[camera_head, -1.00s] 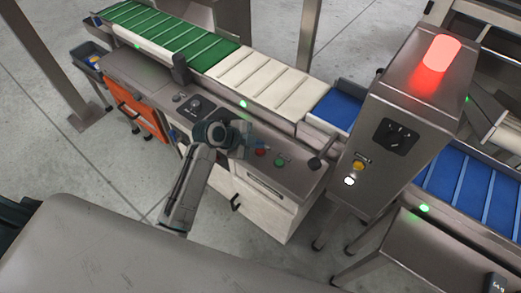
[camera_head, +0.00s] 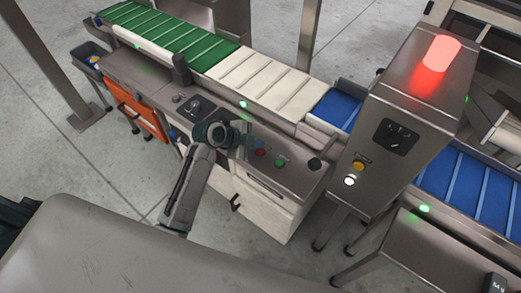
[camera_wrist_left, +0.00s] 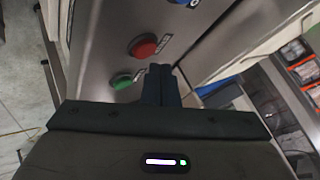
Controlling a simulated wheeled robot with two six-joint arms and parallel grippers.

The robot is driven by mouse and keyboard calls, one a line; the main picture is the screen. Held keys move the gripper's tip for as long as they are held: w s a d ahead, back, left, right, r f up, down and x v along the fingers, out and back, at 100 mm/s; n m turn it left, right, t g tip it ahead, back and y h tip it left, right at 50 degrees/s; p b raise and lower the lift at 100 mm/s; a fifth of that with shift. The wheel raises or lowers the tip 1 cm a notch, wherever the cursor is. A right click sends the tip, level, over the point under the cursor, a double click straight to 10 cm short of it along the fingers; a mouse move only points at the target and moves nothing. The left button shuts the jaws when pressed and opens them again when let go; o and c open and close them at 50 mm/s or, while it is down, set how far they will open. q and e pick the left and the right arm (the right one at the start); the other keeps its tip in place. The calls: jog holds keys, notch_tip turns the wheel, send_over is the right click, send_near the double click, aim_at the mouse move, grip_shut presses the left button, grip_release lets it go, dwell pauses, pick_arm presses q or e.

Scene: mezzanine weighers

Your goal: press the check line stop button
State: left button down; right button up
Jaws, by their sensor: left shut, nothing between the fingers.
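A red button (camera_head: 260,152) sits on the grey sloped control panel of the cream cabinet, with a green button (camera_head: 280,163) to its right. In the left wrist view the red button (camera_wrist_left: 143,46) and the green button (camera_wrist_left: 122,80) show beyond my fingers; a blue button (camera_wrist_left: 186,2) is at the top edge. The labels are too small to read. My left gripper (camera_head: 245,141) is shut and empty, over the panel just left of the red button. Its fingertips (camera_wrist_left: 161,70) appear right of the red button in the wrist view. I cannot tell any contact. My right gripper is out of view.
A conveyor (camera_head: 262,80) with green and cream sections runs behind the panel. A steel post cabinet (camera_head: 400,110) with a lit red lamp (camera_head: 441,55) stands at right, bearing a yellow button (camera_head: 358,166) and a white one. A black knob (camera_head: 315,164) is on the panel's right end.

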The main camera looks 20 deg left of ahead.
pick_arm(q)
jog(key=shift+f, duration=0.15)
dwell(0.4)
jog(key=shift+f, duration=0.3)
dwell(0.4)
jog(key=shift+f+b, duration=0.45)
jog(key=shift+r, duration=0.1)
dwell(0.4)
jog(key=shift+r+p, duration=0.8)
jog(key=shift+p, duration=0.05)
